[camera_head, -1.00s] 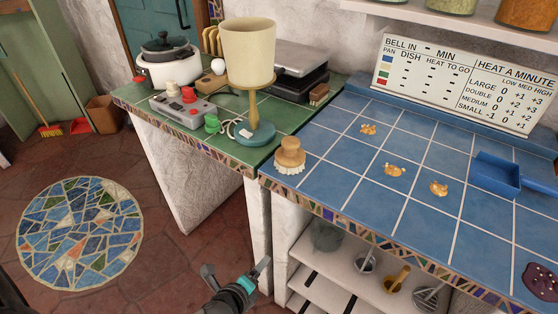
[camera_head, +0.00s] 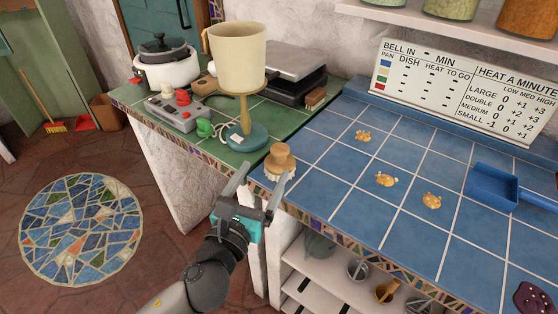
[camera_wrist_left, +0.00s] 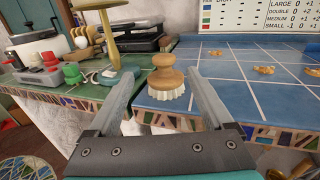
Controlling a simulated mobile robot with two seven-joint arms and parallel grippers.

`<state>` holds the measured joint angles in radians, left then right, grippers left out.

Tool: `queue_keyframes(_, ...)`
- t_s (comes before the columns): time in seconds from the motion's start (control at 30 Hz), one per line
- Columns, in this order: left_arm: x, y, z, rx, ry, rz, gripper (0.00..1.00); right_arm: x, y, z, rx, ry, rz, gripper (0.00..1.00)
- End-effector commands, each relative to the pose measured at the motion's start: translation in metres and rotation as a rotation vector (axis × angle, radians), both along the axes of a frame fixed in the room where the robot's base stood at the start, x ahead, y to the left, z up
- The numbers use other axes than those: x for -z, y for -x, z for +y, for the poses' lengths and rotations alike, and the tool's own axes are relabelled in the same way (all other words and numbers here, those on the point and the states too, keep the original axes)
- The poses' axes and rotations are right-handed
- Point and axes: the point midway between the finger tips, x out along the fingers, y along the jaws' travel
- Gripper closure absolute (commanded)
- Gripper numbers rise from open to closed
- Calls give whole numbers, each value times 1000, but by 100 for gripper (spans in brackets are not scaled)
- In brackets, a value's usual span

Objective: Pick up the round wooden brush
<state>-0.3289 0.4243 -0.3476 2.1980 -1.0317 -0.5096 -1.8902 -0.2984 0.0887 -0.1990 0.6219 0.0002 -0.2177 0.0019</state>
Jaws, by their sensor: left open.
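The round wooden brush (camera_head: 280,159) has a knobbed wooden top and pale bristles. It stands upright, bristles down, on the near left corner of the blue tiled counter (camera_head: 325,159). In the left wrist view the brush (camera_wrist_left: 164,76) shows ahead, between the two fingers. My left gripper (camera_head: 262,182) is open and empty, just in front of the counter edge and close to the brush. In the left wrist view the open fingers (camera_wrist_left: 158,98) point toward it, with the brush beyond or near their tips. My right gripper is not in view.
A green counter (camera_head: 197,144) on the left holds a cream lamp-like stand (camera_head: 238,62), a grey device with coloured knobs (camera_head: 182,107) and a white cooker (camera_head: 165,68). A blue dustpan (camera_head: 490,186) and several tan crumb piles (camera_head: 386,180) lie on the blue counter, right of the brush.

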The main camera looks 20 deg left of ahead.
Motion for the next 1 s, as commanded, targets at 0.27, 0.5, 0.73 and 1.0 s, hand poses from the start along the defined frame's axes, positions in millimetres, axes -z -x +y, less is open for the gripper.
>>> queue_keyframes(0.27, 0, -41, -2, 0, 2, -2, 15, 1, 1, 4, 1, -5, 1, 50)
queue_keyframes(0.5, 1, -68, -3, 0, 3, 0, 15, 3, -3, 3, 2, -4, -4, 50)
queue_keyframes(0.73, 1, -78, -4, 0, 4, 1, 15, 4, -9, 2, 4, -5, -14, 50)
queue_keyframes(1.0, 1, -111, -10, 0, 4, 0, 15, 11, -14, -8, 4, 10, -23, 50)
